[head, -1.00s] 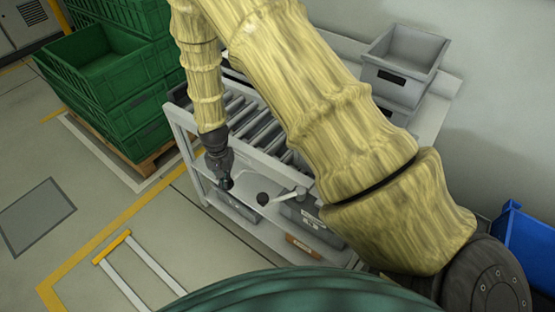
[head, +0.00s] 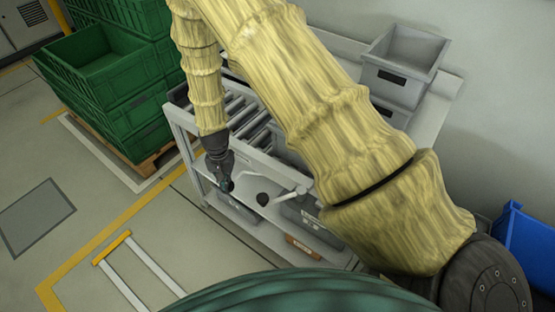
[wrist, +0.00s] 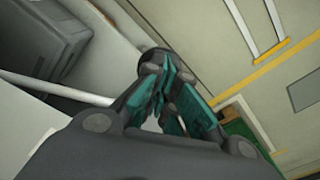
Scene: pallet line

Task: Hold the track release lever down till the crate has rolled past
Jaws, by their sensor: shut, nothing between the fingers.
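The release lever is a pale rod (head: 284,196) with a black knob (head: 262,198), on the near side of the roller track (head: 243,117). My gripper (head: 228,186) is shut and empty, pointing down just left of the knob in the head view. In the wrist view the rod (wrist: 62,92) runs in from the left to the dark knob (wrist: 151,57) just beyond my teal fingertips (wrist: 163,76). I cannot tell whether they touch. A grey crate (head: 287,150) is on the rollers, mostly hidden behind my arm.
Grey bins (head: 402,67) are stacked at the back right. Grey boxes and a brown block (head: 302,248) sit on the lower shelf. Green crates (head: 100,80) stand on a pallet at left. A blue bin (head: 527,238) is at far right. The floor in front is mostly clear.

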